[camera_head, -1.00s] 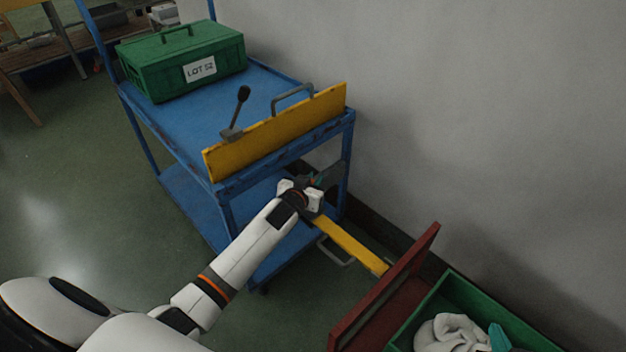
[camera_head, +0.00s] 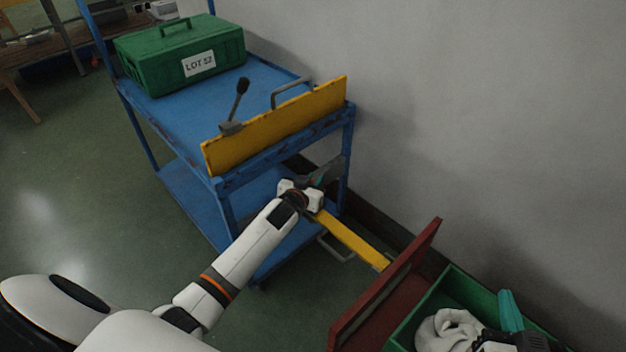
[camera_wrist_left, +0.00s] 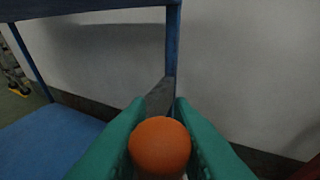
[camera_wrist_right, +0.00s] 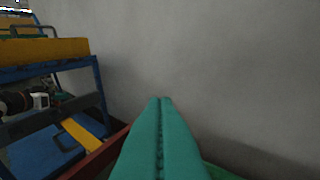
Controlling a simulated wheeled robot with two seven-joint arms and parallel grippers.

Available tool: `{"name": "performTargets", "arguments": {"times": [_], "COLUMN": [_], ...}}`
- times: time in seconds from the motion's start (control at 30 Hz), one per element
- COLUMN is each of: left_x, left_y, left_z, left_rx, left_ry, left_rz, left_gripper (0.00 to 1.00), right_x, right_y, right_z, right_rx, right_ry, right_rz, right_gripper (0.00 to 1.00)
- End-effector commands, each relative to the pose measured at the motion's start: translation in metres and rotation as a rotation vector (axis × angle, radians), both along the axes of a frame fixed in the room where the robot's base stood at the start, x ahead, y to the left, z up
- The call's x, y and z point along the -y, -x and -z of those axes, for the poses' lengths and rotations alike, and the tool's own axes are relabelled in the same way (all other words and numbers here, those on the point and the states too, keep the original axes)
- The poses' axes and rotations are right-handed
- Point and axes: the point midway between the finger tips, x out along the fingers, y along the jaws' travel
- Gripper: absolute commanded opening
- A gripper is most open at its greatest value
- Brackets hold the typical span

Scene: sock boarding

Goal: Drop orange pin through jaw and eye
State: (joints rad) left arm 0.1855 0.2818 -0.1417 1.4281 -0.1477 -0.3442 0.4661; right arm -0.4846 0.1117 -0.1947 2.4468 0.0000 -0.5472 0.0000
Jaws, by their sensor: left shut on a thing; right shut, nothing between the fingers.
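The orange pin shows as a round orange knob (camera_wrist_left: 160,146) between the teal fingers of my left gripper (camera_wrist_left: 155,125) in the left wrist view; its shank is hidden. A grey metal piece (camera_wrist_left: 160,95), perhaps the jaw, lies just beyond the knob. I cannot make out the eye, or whether the pin is in either. My right gripper (camera_wrist_right: 160,105) is shut and empty, above the green bin in the head view (camera_head: 510,305).
The blue cart (camera_head: 180,118) carries a green box (camera_head: 150,62) labelled LOT 52, and a yellow board (camera_head: 275,125) with a lever and handle. A red panel (camera_head: 385,290) stands beside the green bin (camera_head: 480,287), which holds white cloth (camera_head: 445,328). A grey wall runs close on the right.

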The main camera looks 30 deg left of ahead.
Motion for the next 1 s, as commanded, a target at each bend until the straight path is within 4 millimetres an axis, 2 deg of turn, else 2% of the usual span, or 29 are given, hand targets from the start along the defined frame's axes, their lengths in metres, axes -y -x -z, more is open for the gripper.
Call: {"name": "performTargets", "arguments": {"times": [1.0], "left_x": [0.000], "left_y": [0.000], "left_z": [0.022], "left_rx": [0.001], "left_ry": [0.001], "left_rz": [0.000], "left_gripper": [0.00], "right_x": [-0.009], "right_y": [-0.005], "right_z": [-0.049], "right_rx": [0.319], "right_ry": [-0.082], "right_rz": [-0.020], "right_gripper": [0.00]}}
